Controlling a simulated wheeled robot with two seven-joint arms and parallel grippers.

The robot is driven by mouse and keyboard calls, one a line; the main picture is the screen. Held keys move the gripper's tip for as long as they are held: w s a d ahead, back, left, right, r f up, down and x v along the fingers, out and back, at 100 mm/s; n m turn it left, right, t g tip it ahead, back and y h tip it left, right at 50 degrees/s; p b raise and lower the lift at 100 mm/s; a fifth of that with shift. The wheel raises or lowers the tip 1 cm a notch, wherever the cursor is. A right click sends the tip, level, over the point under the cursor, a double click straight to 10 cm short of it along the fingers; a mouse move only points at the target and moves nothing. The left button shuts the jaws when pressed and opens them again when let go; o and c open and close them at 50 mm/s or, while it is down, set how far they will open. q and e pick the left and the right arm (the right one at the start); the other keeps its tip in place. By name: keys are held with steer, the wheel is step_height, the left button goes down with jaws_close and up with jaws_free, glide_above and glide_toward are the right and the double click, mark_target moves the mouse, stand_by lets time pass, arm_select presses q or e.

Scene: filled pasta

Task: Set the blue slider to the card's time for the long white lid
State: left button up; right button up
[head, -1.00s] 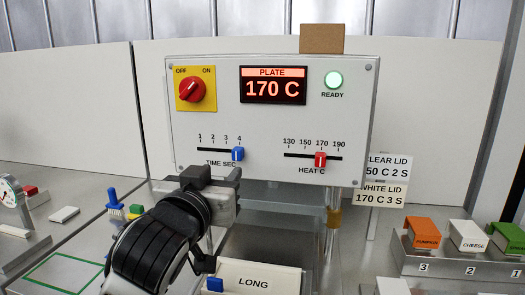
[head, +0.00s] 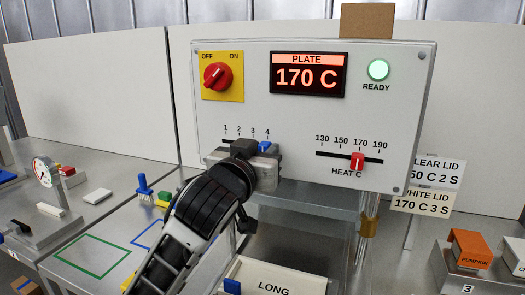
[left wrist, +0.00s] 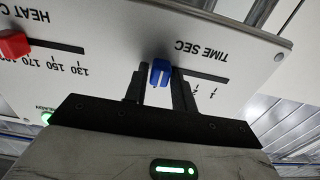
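The blue slider (head: 265,147) stands under the 4 mark of the TIME SEC scale on the white panel (head: 300,115). My left gripper (head: 262,153) is at it from below. In the left wrist view the blue slider (left wrist: 161,73) sits between the two fingertips (left wrist: 160,82), one on each side. Whether both fingers press on it is unclear. The fingers hide the 3 and 4 marks there. The card (head: 422,201) reads white lid, 170 C 3 S. A white piece labelled LONG (head: 290,275) lies below, partly cut off. My right gripper is not in view.
The red heat slider (head: 357,161) stands at 170. The display (head: 307,76) reads PLATE 170 C, and the green READY lamp (head: 378,70) is lit. A red knob (head: 217,76) is at upper left. Orange pumpkin block (head: 469,248) stands at right.

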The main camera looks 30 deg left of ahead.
arm_select(q)
jaws_close()
steer(key=shift+s+a, duration=0.2)
steer(key=shift+a, duration=0.55)
steer(key=shift+s+a, duration=0.15)
steer(key=shift+a, duration=0.6)
steer(key=shift+o, duration=2.4)
jaws_free()
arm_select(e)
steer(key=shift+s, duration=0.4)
arm_select(q)
steer(key=shift+d, duration=0.1)
